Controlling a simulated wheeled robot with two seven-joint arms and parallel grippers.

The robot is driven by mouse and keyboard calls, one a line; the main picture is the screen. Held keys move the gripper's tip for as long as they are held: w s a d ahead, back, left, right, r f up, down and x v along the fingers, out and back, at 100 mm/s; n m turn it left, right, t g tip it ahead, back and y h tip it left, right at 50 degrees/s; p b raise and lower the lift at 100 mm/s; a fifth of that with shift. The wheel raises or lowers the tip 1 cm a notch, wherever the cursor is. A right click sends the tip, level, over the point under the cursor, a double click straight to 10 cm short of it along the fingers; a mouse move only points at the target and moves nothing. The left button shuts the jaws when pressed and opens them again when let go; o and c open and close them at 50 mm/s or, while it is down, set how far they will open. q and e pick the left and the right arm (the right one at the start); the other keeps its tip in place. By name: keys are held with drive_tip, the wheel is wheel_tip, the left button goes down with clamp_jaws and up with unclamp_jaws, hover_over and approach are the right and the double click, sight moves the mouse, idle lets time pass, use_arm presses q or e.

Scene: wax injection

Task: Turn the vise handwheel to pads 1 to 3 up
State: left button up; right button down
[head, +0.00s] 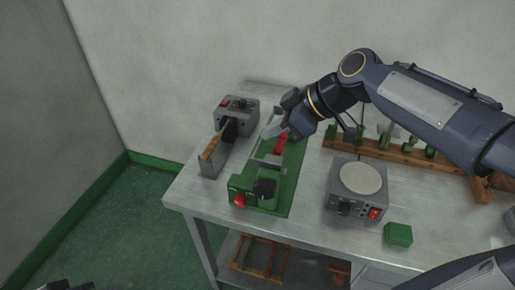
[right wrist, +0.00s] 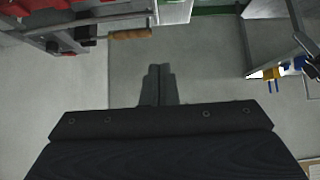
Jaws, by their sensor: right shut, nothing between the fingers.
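A green vise-like fixture (head: 243,184) stands near the front left of the table. It has a dark round part (head: 265,188) and a red knob (head: 240,200) at its front; I cannot tell which is the handwheel. The pad numbers are too small to read. My right gripper (head: 270,132) is above the back of the fixture's green base, beside a red part (head: 280,145). I cannot tell whether they touch. In the right wrist view its fingers (right wrist: 160,72) are together and empty.
A grey box with a red switch (head: 240,108) stands at the back left. A hotplate-like unit (head: 345,197) and a green block (head: 398,234) are to the right. A wooden rack (head: 390,153) with green pieces lies behind. The table's left front corner (head: 180,200) is bare.

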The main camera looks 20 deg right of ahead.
sight(258, 160)
drive_tip(key=x, duration=0.4)
wheel_tip(258, 160, down, 3)
drive_tip(key=shift+a+r, duration=0.1)
drive_tip(key=shift+r, duration=0.1)
drive_tip(key=shift+f, duration=0.85)
drive_tip(key=shift+r, duration=0.1)
drive_tip(key=shift+p, duration=0.45)
drive_tip(key=shift+w+a, duration=0.1)
drive_tip(key=shift+a, duration=0.05)
